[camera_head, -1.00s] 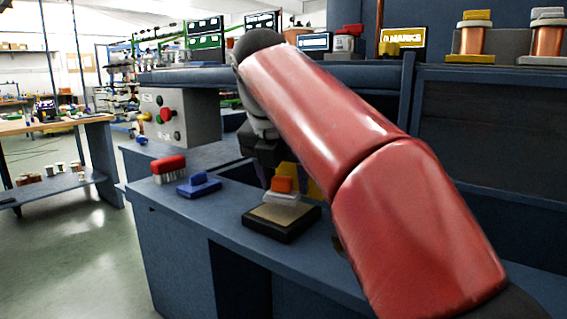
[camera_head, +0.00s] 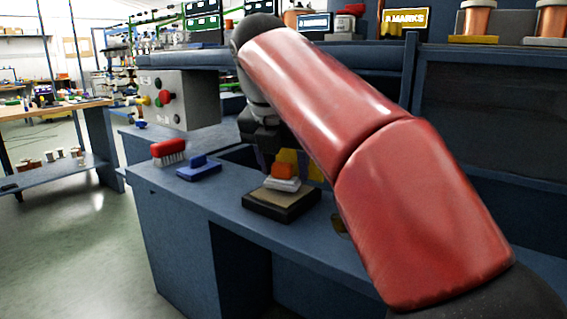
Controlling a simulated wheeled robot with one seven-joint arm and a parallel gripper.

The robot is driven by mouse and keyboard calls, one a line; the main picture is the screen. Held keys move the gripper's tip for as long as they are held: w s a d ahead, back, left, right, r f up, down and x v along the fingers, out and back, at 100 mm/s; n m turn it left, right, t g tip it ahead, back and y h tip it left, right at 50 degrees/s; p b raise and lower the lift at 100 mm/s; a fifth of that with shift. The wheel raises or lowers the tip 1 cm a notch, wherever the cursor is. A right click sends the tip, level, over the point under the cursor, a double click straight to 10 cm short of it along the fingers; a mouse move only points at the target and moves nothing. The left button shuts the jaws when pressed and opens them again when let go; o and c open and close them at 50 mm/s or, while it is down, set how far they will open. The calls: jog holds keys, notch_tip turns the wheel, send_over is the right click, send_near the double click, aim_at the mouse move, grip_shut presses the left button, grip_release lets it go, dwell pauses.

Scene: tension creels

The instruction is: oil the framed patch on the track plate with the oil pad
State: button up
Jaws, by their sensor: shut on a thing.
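A block with an orange handle and white base (camera_head: 284,172), taken as the oil pad, is over the tan top of a dark-rimmed square block (camera_head: 278,213). Its base looks on or just above the tan top; contact is unclear. My gripper (camera_head: 268,158) is dark and points down from behind my red arm. It is shut on the orange handle, though the fingertips are hard to see. I cannot make out a track plate with a framed patch for certain; my arm covers part of the bench.
A red-backed brush (camera_head: 168,152) and a blue-handled block (camera_head: 199,168) stand on the blue bench (camera_head: 185,192) left of the dark-rimmed block. Yellow parts (camera_head: 288,157) show behind the pad.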

aim_at(284, 162)
jog(key=shift+f, duration=0.65)
dwell(1.8)
jog(key=shift+r, duration=3.65)
jog(key=shift+s, duration=0.1)
